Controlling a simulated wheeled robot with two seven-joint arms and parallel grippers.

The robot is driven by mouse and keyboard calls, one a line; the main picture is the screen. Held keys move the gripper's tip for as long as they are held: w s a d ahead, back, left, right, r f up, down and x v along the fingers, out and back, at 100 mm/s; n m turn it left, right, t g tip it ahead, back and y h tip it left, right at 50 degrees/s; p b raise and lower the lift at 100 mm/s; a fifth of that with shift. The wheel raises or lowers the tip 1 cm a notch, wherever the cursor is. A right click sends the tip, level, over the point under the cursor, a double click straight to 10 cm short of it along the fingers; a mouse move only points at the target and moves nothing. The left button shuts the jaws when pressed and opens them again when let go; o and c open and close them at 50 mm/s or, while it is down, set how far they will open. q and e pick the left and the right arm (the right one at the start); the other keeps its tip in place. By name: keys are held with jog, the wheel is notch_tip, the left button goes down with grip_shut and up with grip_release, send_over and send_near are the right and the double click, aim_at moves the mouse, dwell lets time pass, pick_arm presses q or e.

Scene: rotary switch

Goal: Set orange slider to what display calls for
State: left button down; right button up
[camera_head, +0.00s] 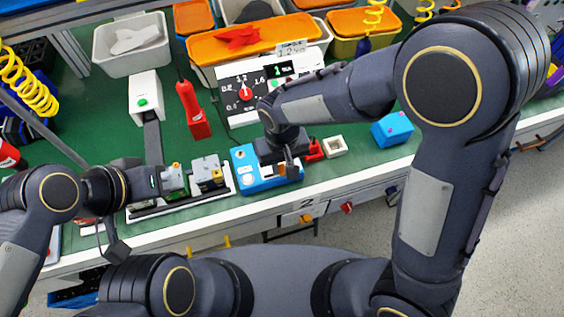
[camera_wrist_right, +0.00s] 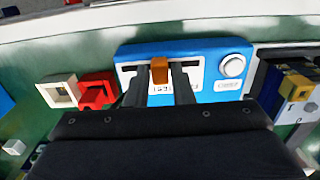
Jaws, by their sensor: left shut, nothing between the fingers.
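The blue box (camera_wrist_right: 212,70) has a dark slot with the orange slider (camera_wrist_right: 160,70) standing in it. A white label below the slot is partly hidden and unreadable, and a round white button (camera_wrist_right: 233,66) is at the right. The blue box also shows in the head view (camera_head: 246,158). My right gripper (camera_wrist_right: 160,88) is over the slot, its fingers on either side of the slider with narrow gaps, open. A white panel (camera_head: 230,74) behind has a red dial and a small dark display (camera_head: 280,69) with green characters, too small to read surely. My left gripper (camera_head: 163,181) is shut and empty.
A red block (camera_wrist_right: 95,92) and a white square frame (camera_wrist_right: 58,91) lie beside the blue box. A grey and yellow device (camera_head: 207,172) stands on its other side. A blue block (camera_head: 392,129) is further right. Bins stand at the back.

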grip_shut()
jog(key=d, duration=0.2)
jog(key=w+d, duration=0.1)
jog(key=shift+w+d, duration=0.15)
jog(key=shift+d, duration=0.2)
jog(key=shift+o, duration=2.1)
grip_release()
notch_tip(320, 180, up, 8)
